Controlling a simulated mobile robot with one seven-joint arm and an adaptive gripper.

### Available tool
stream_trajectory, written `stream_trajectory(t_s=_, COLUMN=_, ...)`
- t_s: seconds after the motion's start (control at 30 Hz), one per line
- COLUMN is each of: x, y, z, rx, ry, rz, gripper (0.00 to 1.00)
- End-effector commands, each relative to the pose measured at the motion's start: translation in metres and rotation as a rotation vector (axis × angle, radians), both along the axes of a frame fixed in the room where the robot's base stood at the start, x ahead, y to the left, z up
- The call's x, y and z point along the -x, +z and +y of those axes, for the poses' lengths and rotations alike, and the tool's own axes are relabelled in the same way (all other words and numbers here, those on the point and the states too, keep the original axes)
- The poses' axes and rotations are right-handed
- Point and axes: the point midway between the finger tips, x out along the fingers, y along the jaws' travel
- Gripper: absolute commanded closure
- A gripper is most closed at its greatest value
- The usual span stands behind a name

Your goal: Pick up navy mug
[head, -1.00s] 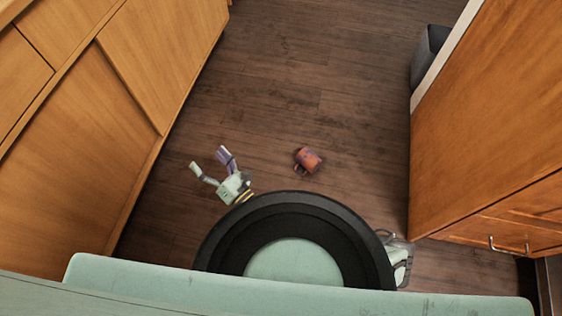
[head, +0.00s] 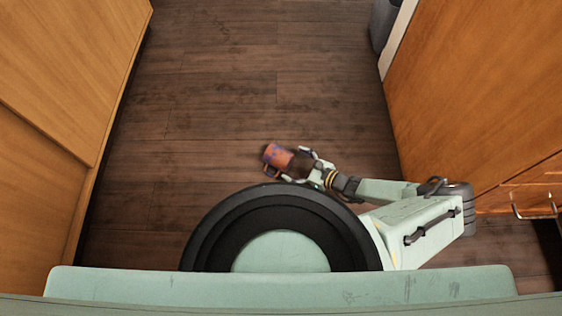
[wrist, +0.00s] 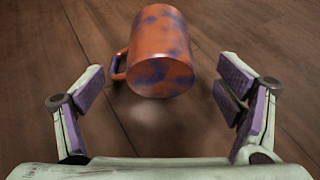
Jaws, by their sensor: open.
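The only mug in view is orange with navy-purple blotches (head: 277,157). It lies on the wood floor in front of my round base. In the wrist view the mug (wrist: 160,52) lies on its side, with its handle to the left and its base end facing me. My gripper (head: 294,164) is at the mug's right side in the head view. In the wrist view my gripper (wrist: 155,92) is open, with its purple-padded fingers spread wide. The mug is just ahead of the fingertips, roughly centred between them, and neither finger visibly touches it.
A wooden cabinet (head: 60,80) runs along the left and another cabinet (head: 480,90) along the right. A dark grey bin (head: 383,25) stands at the far right. The floor (head: 240,80) beyond the mug is clear.

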Motion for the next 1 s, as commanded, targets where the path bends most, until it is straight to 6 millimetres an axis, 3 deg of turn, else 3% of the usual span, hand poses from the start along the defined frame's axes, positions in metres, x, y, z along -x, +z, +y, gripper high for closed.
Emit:
stream_trajectory(t_s=0.5, x=-0.034, y=-0.025, z=0.050, rx=-0.002, ry=0.001, rz=0.000, gripper=0.14)
stream_trajectory(t_s=0.77, x=-0.036, y=-0.025, z=0.052, rx=-0.001, ry=0.000, rz=0.000, gripper=0.14)
stream_trajectory(t_s=1.0, x=-0.036, y=-0.025, z=0.052, rx=-0.001, ry=0.000, rz=0.000, gripper=0.30)
